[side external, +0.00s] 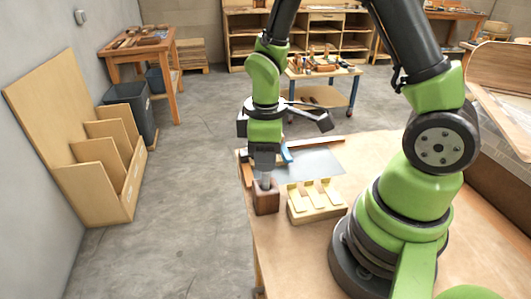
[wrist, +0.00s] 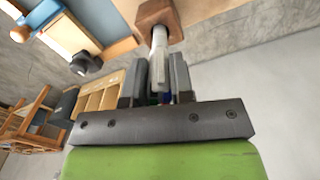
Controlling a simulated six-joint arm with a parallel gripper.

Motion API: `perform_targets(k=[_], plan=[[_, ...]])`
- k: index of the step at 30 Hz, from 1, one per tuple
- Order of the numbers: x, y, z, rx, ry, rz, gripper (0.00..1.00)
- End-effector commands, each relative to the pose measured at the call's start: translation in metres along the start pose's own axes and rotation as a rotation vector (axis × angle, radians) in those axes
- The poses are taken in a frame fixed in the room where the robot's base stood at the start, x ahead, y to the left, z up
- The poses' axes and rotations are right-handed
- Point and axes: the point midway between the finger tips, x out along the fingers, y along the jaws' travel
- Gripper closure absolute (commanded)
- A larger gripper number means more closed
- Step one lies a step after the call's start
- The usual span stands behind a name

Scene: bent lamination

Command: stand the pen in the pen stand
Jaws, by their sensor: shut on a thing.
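The pen stand (side external: 266,199) is a dark brown wooden block near the left edge of the workbench. In the wrist view the pen stand (wrist: 147,15) is at the top centre. My gripper (side external: 265,172) points down right above it, and its fingers (wrist: 159,70) are shut on the pen. The pen (wrist: 158,40) is pale and runs from between the fingers to the stand's opening. Its far end seems to be at or inside the opening; how deep it goes is hidden. The pen looks roughly upright in the side view, where little of it shows.
A light wooden block with several yellow pieces (side external: 315,203) stands just right of the pen stand. A grey-blue sheet (side external: 318,162) and a blue item (side external: 287,153) lie behind. The workbench (side external: 285,255) is bare in front; its left edge is close to the stand.

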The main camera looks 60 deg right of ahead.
Motion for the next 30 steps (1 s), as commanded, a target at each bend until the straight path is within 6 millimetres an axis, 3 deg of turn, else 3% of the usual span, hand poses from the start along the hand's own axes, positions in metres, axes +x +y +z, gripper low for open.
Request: perform_targets(k=[21, 22, 25, 30], plan=[[0.0058, -0.0001, 0.0002, 0.001, 0.0, 0.0, 0.95], [0.0057, -0.0001, 0.0001, 0.001, 0.0, 0.0, 0.71], [0.0056, -0.0001, 0.0001, 0.001, 0.0, 0.0, 0.48], [0.0056, -0.0001, 0.0001, 0.001, 0.0, 0.0, 0.48]])
